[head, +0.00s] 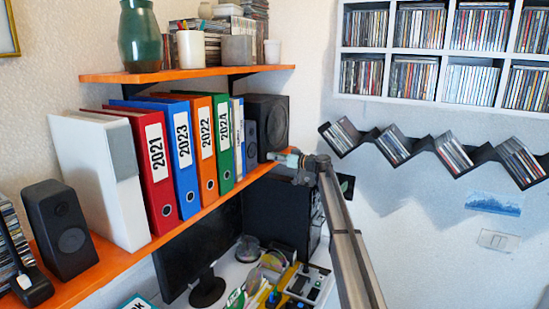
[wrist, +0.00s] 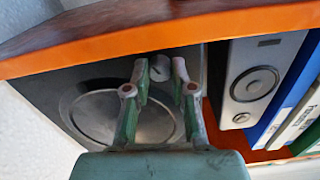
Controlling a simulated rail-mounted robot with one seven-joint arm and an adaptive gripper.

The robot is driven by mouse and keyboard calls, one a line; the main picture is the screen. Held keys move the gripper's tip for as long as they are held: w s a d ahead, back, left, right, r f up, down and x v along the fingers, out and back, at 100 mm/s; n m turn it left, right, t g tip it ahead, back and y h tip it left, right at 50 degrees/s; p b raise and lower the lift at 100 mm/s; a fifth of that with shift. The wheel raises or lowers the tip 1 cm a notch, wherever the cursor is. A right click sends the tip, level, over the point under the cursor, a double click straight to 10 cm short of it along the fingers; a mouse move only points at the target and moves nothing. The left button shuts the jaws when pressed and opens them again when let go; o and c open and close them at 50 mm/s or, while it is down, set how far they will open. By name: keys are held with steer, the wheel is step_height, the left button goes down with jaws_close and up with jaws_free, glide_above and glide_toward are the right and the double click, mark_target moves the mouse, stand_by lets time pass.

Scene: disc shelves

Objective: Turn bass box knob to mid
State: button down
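The bass box (head: 274,112) is the large black speaker at the far end of the orange shelf. In the wrist view its dark front (wrist: 60,88) with a big round cone fills the left and middle. A small grey round knob (wrist: 160,69) shows near the shelf-board edge, between my fingertips in the picture. My gripper (wrist: 162,72) has its two green fingers apart, one on each side of the knob; I cannot tell whether they touch it. In the head view my gripper (head: 280,157) is at the bass box's lower front, and the knob is hidden there. The knob's setting cannot be read.
A smaller grey speaker (head: 250,143) stands beside the bass box; it also shows in the wrist view (wrist: 255,80). Several binders (head: 182,150) line the orange shelf (head: 200,222). A black computer case (head: 283,212) and a monitor (head: 200,245) are below.

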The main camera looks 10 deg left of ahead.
steer(key=shift+f+b, duration=0.1)
steer(key=shift+b, duration=0.5)
steer(key=shift+m+b, duration=2.9)
steer(key=shift+b, duration=0.4)
steer(key=c, duration=1)
jaws_free()
steer(key=shift+r+p, duration=0.2)
steer(key=shift+p, duration=0.15)
